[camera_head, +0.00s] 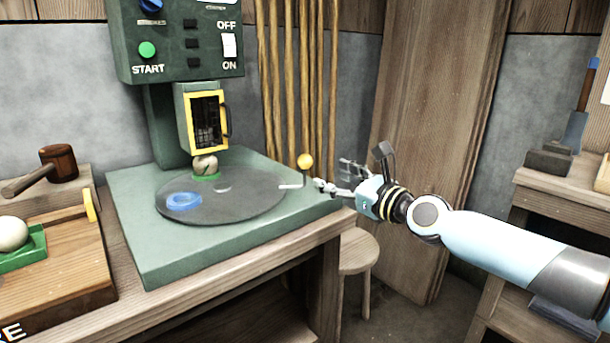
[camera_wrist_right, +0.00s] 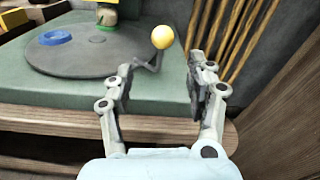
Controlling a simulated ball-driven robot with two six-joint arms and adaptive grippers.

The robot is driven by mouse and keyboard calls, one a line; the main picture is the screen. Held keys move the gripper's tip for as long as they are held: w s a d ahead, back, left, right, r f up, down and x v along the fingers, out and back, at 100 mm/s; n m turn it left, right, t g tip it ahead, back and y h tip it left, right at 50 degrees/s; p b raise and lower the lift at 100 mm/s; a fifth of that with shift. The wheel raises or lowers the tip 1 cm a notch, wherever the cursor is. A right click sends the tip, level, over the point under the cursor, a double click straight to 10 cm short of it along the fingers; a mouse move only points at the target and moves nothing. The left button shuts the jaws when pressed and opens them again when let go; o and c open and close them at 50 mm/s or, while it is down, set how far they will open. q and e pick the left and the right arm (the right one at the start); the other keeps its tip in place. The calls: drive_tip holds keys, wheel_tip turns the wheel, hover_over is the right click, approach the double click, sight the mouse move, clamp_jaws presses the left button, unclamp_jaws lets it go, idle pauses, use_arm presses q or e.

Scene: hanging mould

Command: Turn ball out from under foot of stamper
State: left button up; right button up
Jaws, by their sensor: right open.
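The green stamper (camera_head: 180,55) stands on the bench, with a yellow-framed guard (camera_head: 205,118) over its foot. A pale ball (camera_head: 205,164) sits on a green holder (camera_head: 206,178) at the back of the grey turntable (camera_head: 235,205), directly below the guard. A blue ring (camera_head: 184,201) lies on the turntable's left part. A crank with a yellow knob (camera_head: 305,161) sticks out at the turntable's right edge; the knob also shows in the right wrist view (camera_wrist_right: 162,37). My right gripper (camera_head: 335,177) is open and empty, just right of the knob, apart from it. My left gripper is out of view.
A wooden mallet (camera_head: 58,163) and a white ball (camera_head: 12,233) in a green tray (camera_head: 32,248) are at left. A stool (camera_head: 358,252) stands below the bench's right edge. Wooden rods (camera_head: 297,80) hang behind. A workbench (camera_head: 565,195) is at right.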

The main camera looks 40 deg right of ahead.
sight(310, 164)
drive_tip(key=w+b, duration=0.1)
drive_tip(key=w, duration=0.3)
drive_tip(key=shift+w+r, duration=0.15)
drive_tip(key=shift+w, duration=0.25)
drive_tip(key=w+b, duration=0.2)
drive_tip(key=w, duration=0.3)
drive_tip(key=shift+w+a, duration=0.15)
drive_tip(key=shift+w, duration=0.05)
drive_tip(key=shift+w+b, duration=0.3)
drive_tip(key=shift+b, duration=0.05)
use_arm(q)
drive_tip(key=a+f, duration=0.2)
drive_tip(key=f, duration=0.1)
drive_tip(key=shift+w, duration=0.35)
use_arm(e)
drive_tip(key=shift+w+r, duration=0.1)
drive_tip(key=shift+c, duration=0.2)
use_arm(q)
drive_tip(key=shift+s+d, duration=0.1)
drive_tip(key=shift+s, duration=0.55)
use_arm(e)
clamp_jaws()
